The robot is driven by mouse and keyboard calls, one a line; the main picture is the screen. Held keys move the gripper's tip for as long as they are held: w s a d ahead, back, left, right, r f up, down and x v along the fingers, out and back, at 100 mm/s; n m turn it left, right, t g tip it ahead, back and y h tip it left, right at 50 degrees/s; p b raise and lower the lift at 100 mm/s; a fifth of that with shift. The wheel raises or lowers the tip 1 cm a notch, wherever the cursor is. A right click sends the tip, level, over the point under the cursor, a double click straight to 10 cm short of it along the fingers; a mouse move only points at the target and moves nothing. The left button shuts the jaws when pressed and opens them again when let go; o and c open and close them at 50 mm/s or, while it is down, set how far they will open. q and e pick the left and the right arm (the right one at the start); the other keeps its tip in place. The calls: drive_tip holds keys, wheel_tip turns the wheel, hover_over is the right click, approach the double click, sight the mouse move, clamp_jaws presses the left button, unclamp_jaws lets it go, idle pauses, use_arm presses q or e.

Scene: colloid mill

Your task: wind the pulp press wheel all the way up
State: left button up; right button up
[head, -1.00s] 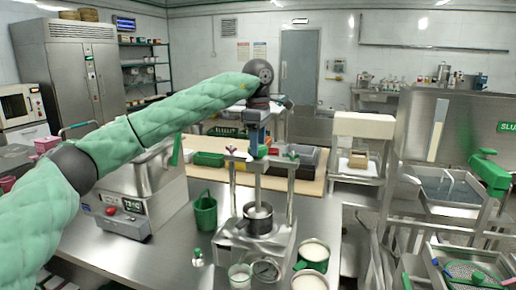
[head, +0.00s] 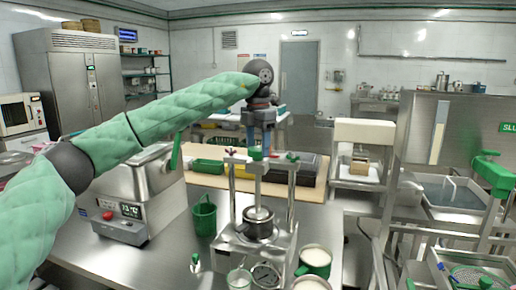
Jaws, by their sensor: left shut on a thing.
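The pulp press (head: 255,240) stands on the steel bench with two upright posts and a central screw going down into a metal pot (head: 258,221). Its wheel sits at the top of the screw, with small red and green parts along the crossbar (head: 262,158). My left gripper (head: 258,145) reaches down from above onto the top of the screw and is shut on the wheel, which it mostly hides. My right gripper is not in view.
A green bucket (head: 204,217) and a machine with a digital display (head: 135,205) stand left of the press. A beaker (head: 239,279), a gauge (head: 265,275) and white-filled cups (head: 315,261) crowd its front. Trays lie on the board behind.

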sight(258, 148)
use_arm(q)
drive_tip(key=shift+n+b, duration=0.55)
drive_tip(key=shift+n, duration=1.85)
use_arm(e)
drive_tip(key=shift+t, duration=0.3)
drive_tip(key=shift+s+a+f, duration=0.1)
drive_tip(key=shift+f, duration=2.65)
use_arm(q)
drive_tip(key=o, duration=1)
drive_tip(key=shift+c, duration=0.2)
drive_tip(key=shift+r, duration=0.55)
wheel_tip(258, 148, up, 6)
drive_tip(key=shift+f+b, duration=0.1)
drive_tip(key=shift+b, duration=0.2)
drive_tip(key=shift+r, duration=0.45)
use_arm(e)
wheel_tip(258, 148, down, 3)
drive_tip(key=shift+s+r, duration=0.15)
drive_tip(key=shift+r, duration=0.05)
